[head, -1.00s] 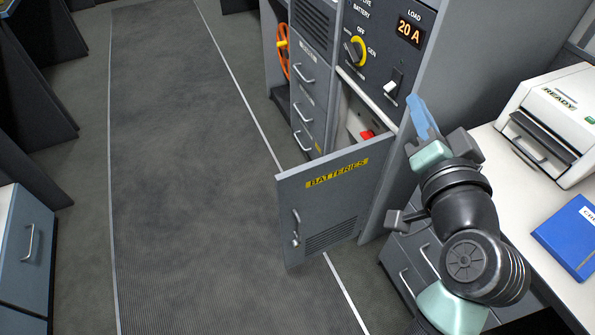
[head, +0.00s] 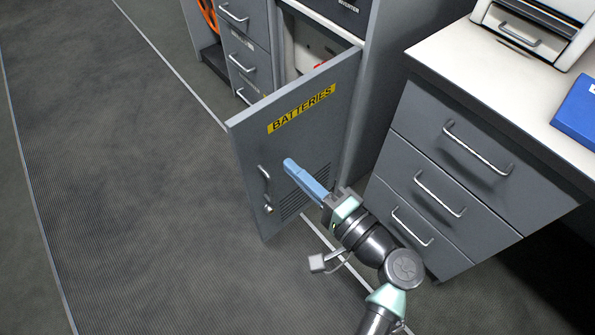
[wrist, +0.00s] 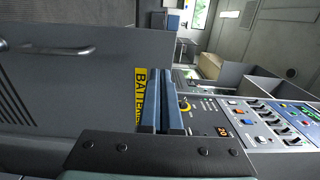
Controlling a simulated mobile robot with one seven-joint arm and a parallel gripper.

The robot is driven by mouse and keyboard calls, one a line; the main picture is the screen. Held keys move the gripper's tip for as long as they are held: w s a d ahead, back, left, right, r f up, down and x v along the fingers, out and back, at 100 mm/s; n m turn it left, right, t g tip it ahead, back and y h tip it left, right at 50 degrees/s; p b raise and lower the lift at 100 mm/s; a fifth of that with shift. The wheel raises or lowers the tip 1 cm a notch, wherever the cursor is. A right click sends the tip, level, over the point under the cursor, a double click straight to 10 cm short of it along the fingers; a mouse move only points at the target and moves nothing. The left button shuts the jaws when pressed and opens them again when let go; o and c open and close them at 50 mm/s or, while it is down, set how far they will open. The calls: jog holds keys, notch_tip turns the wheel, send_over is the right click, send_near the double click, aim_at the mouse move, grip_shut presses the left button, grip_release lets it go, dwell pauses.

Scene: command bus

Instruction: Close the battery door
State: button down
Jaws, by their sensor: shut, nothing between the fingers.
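The battery door (head: 318,118) is a grey panel with a yellow BATTERIES label, a vent and a handle (head: 265,186). It stands swung open into the aisle, and part of the compartment (head: 307,45) shows behind its top edge. My gripper (head: 290,165), with blue fingers, is shut and empty. In the head view it overlaps the door's outer face, right of the handle; I cannot tell whether it touches. In the wrist view the shut fingers (wrist: 162,98) cover part of the label, and the door (wrist: 75,85) fills the left side.
A grey drawer unit (head: 470,150) under a white counter (head: 490,75) stands right of my arm. A printer (head: 535,28) and a blue binder (head: 580,110) lie on the counter. Drawers with handles (head: 247,62) stand left of the compartment. The aisle floor (head: 130,180) is clear.

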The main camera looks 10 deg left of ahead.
aim_at(249, 128)
jog(key=b+x, duration=0.2)
jog(key=x, duration=0.8)
jog(key=shift+w+a, duration=0.1)
jog(key=shift+a, duration=0.15)
